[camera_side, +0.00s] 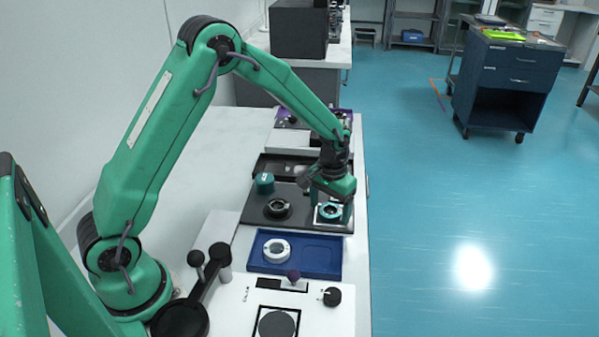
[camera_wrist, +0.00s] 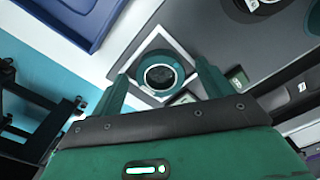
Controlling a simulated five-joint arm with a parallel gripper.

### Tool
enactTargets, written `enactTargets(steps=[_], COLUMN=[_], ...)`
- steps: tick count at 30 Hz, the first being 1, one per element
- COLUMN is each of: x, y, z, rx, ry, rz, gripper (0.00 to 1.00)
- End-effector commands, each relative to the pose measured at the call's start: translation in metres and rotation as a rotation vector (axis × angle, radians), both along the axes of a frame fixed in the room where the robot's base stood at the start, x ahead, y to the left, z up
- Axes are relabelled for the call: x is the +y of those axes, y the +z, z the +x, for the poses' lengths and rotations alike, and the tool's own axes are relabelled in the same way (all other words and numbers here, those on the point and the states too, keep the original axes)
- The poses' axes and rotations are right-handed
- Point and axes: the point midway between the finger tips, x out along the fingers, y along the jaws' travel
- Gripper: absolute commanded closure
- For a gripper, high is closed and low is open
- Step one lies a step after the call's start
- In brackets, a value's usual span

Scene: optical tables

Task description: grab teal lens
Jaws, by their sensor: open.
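The teal lens (camera_side: 329,211) is a round teal ring with a dark centre, lying on a pale square plate on the dark board (camera_side: 250,215). In the wrist view the lens (camera_wrist: 160,75) sits between my two teal fingers, nearer the fingertips. My gripper (camera_side: 333,207) points down over the lens in the side view; its fingers hide part of it. In the wrist view my gripper (camera_wrist: 163,70) is open, with a finger on each side of the lens. Whether the fingers touch it or how low they are, I cannot tell.
A black ring mount (camera_side: 277,207) and a teal cylinder (camera_side: 264,183) stand left of the lens. A blue tray (camera_side: 322,255) with a white ring (camera_side: 276,250) lies in front. The bench's right edge (camera_side: 364,190) is close to the lens.

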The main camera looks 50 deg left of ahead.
Motion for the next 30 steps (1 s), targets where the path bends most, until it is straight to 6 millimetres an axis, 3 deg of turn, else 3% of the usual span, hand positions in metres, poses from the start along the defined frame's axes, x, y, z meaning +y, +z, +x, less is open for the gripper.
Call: enactTargets(steps=[6, 14, 24, 30], x=[0.0, 0.0, 0.0, 0.0], y=[0.0, 0.0, 0.002, 0.014], z=[0.0, 0.0, 0.0, 0.001], rx=[0.0, 0.0, -0.001, -0.002], ry=[0.0, 0.0, 0.0, 0.0], rz=[0.0, 0.0, 0.0, -0.001], gripper=[0.21, 0.7, 0.71, 0.71])
